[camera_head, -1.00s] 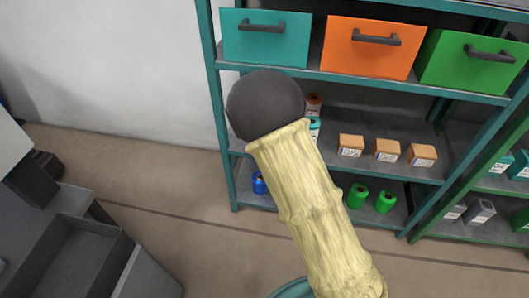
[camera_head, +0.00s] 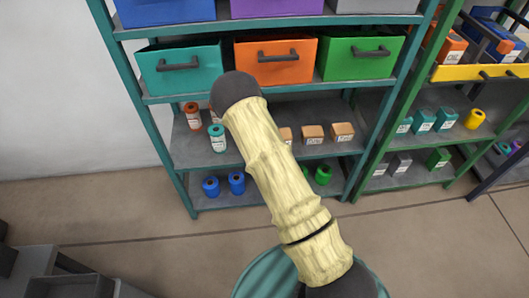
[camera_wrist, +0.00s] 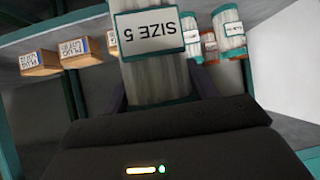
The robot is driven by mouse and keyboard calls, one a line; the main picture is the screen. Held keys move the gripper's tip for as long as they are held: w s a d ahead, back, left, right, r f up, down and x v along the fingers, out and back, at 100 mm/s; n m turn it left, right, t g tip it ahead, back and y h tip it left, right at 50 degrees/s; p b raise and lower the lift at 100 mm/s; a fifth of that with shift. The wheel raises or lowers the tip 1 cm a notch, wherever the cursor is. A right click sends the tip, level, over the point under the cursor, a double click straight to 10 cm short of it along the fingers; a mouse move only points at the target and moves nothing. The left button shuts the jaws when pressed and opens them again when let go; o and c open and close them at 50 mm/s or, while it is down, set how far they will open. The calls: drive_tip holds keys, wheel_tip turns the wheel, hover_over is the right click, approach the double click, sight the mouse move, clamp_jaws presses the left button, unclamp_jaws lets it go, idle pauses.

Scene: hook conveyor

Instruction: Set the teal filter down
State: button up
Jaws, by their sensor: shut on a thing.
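My gripper (camera_wrist: 160,92) is shut on the teal filter (camera_wrist: 155,72), a pale ribbed cylinder with a teal-edged label reading SIZE 5, upside down in the wrist view. The far end of the filter is cut off by the top of the picture. In the head view, my gripper and the held filter are hidden behind my arm, which reaches toward the shelf rack. A teal-and-white filter (camera_head: 217,138) stands on the middle shelf (camera_head: 188,150) left of my arm. An orange-brown filter (camera_head: 192,117) stands behind it.
Small cardboard boxes (camera_head: 312,134) stand on the same shelf to the right. Teal (camera_head: 180,78), orange (camera_head: 275,72) and green (camera_head: 362,62) bins sit above. Blue rolls (camera_head: 236,183) and green ones (camera_head: 323,175) are on the bottom shelf. Another rack (camera_head: 420,165) stands right.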

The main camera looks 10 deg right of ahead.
drive_tip(key=s+r+p, duration=0.2)
drive_tip(key=r+p, duration=0.6)
drive_tip(key=r, duration=0.1)
drive_tip(key=s+r+p, duration=0.2)
drive_tip(key=r+p, duration=0.6)
drive_tip(key=r, duration=0.2)
drive_tip(key=shift+d+r+p, duration=0.2)
drive_tip(key=shift+r+p, duration=0.05)
drive_tip(key=shift+p, duration=0.1)
drive_tip(key=shift+w, duration=0.1)
